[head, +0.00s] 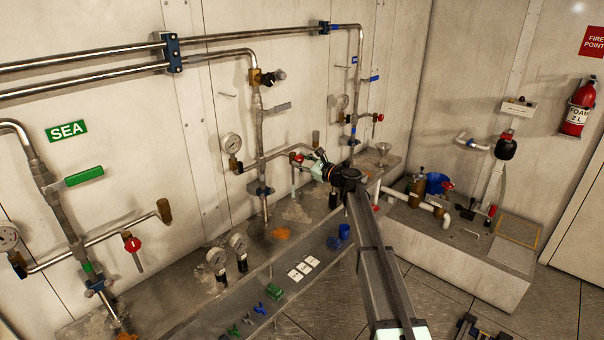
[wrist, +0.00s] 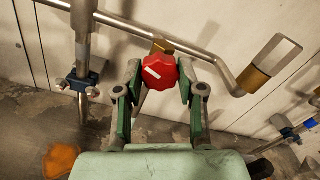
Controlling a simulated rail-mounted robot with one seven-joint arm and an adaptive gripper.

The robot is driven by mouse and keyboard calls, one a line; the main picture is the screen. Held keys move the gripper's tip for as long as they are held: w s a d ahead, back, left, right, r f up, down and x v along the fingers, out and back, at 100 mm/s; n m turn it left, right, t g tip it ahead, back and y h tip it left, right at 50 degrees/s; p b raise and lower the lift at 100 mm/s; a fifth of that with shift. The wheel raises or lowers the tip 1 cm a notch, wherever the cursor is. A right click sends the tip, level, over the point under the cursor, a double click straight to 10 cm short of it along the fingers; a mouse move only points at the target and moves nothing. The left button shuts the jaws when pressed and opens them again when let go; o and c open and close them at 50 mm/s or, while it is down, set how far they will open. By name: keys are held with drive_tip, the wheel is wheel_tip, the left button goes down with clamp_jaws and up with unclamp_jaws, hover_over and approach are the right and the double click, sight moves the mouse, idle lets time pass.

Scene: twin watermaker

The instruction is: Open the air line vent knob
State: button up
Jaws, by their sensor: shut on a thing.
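My gripper (wrist: 160,88) is shut on a red knob (wrist: 159,71) with a white mark on its face, seen in the wrist view. The two green-grey fingers press on its left and right sides. The knob sits on a brass valve body (wrist: 161,47) on a thin steel pipe branch (wrist: 205,61). In the head view my gripper (head: 311,163) reaches from the right to this branch off the middle vertical pipe.
A pressure gauge (head: 231,144) and a vertical pipe (head: 261,150) stand left of my gripper. A second red-handled valve (head: 132,244) is at the lower left, and another red knob (head: 379,118) is beyond my arm. A ledge with loose parts (head: 275,291) runs below.

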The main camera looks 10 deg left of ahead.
drive_tip(key=n+b, duration=0.3)
drive_tip(key=b, duration=0.2)
drive_tip(key=shift+f, duration=0.15)
drive_tip(key=shift+w+n+b, duration=0.1)
drive_tip(key=shift+n+b, duration=0.6)
drive_tip(key=shift+r, duration=0.25)
drive_tip(key=o, duration=1.1)
drive_tip(key=v, duration=1.2)
